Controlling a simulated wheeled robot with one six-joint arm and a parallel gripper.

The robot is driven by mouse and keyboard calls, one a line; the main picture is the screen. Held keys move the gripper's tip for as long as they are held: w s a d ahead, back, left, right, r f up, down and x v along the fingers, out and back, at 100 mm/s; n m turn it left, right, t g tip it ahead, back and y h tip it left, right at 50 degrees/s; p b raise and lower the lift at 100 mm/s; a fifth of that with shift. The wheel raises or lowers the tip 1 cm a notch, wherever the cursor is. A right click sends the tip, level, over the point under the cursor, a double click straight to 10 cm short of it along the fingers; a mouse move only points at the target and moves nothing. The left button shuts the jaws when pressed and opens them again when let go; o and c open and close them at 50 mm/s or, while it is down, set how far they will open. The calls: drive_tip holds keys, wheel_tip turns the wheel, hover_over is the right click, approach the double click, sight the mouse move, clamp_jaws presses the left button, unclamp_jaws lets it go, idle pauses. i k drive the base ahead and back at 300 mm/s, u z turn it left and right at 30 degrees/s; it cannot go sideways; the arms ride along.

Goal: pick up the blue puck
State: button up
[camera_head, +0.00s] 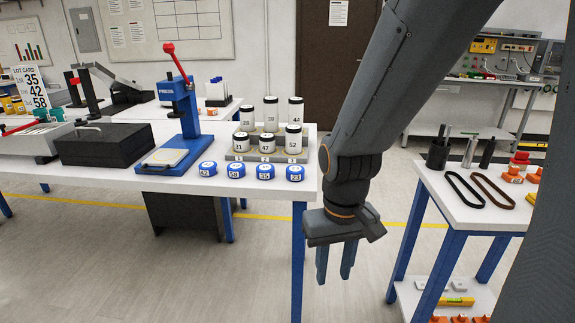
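Several blue pucks with white numbered tops stand in a row along the front of the white table, so no single one stands out. From left to right they are a first blue puck (208,169), a second (236,170), a third (265,172) and a fourth (295,173). The leftmost appears to read 42 and the rightmost 23. My gripper (334,279) points down past the table's right end, to the right of and lower in the picture than the pucks. Its two fingers are apart with nothing between them.
Behind the pucks, a tray (240,156) holds several white jars with dark lids. A blue press (185,110) with a red lever stands left of them. A side table (468,214) with belts and orange parts is at right. Floor is clear between the tables.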

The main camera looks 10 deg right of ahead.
sight(264, 171)
drive_tip(key=z, duration=0.35)
drive_tip(key=i, duration=1.1)
drive_tip(key=z, duration=0.1)
